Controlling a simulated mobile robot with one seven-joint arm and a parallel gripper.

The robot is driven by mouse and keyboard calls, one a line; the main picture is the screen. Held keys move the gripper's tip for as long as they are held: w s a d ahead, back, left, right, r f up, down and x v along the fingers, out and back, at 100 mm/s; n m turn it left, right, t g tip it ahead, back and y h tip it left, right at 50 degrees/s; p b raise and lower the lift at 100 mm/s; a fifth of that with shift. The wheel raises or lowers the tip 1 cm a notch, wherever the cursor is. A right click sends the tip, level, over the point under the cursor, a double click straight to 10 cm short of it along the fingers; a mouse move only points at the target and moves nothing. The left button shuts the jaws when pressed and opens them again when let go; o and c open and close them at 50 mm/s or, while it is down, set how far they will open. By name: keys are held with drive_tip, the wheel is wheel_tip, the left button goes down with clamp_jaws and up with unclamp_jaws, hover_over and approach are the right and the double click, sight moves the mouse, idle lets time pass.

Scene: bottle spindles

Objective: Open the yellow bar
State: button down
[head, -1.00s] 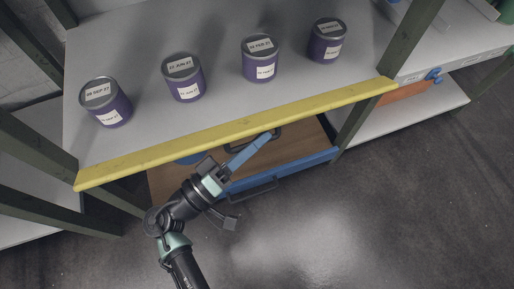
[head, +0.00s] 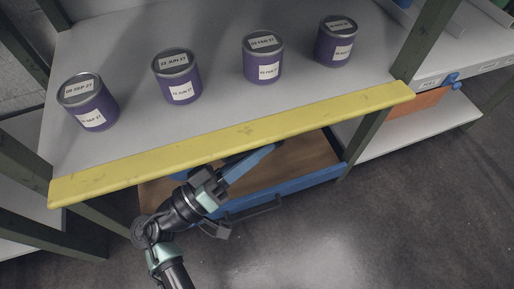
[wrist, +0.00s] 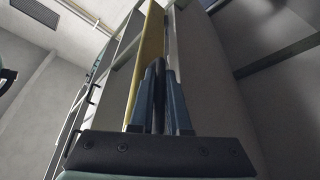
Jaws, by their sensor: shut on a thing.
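The yellow bar (head: 235,139) runs across the front of a grey shelf, slanting up from left to right in the head view. It also shows in the wrist view (wrist: 151,48), rising away above the fingers. My gripper (head: 270,148) is just below the middle of the bar, its blue fingers pointing up to the right. In the wrist view my gripper (wrist: 160,75) has its two blue fingers closed about a thin dark piece (wrist: 158,90), which looks like a handle under the bar. How that piece joins the bar is hidden.
Several purple pots (head: 263,68) with labels stand on the shelf (head: 215,100) behind the bar. Below is an open blue-fronted drawer (head: 300,183) with a dark handle (head: 250,211). Green posts (head: 366,133) flank the shelf. The floor (head: 400,220) at the right is clear.

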drive_tip(key=shift+r, duration=0.1)
drive_tip(key=c, duration=1.2)
unclamp_jaws()
drive_tip(key=shift+o, duration=0.2)
drive_tip(key=p+v, duration=0.3)
drive_tip(key=v, duration=1)
